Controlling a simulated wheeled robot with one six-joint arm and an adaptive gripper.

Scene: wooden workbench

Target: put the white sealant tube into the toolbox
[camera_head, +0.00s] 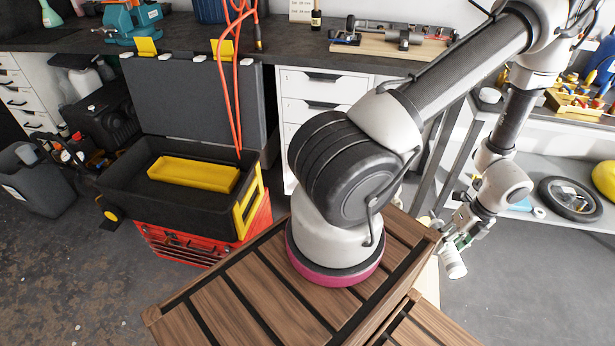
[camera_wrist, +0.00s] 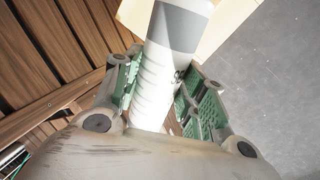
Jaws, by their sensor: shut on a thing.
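The white sealant tube (camera_wrist: 160,75) with a grey band fills the middle of the wrist view. My gripper (camera_wrist: 157,92) is shut on it, with a green-padded finger on each side. In the head view my gripper (camera_head: 457,240) hangs low at the right, beside the slatted wooden bench, and the white end of the tube (camera_head: 453,264) shows below it. The toolbox (camera_head: 150,205) stands at the left with its dark lid raised. It has a black upper bin, a yellow tray inside and a red lower part. The gripper is well to the right of it.
The slatted wooden bench (camera_head: 235,300) lies between the gripper and the toolbox. An orange cable (camera_head: 236,90) hangs in front of the toolbox lid. White drawers (camera_head: 318,95) stand behind. A shelf with a wheel (camera_head: 570,199) is at the right. The grey floor at lower right is clear.

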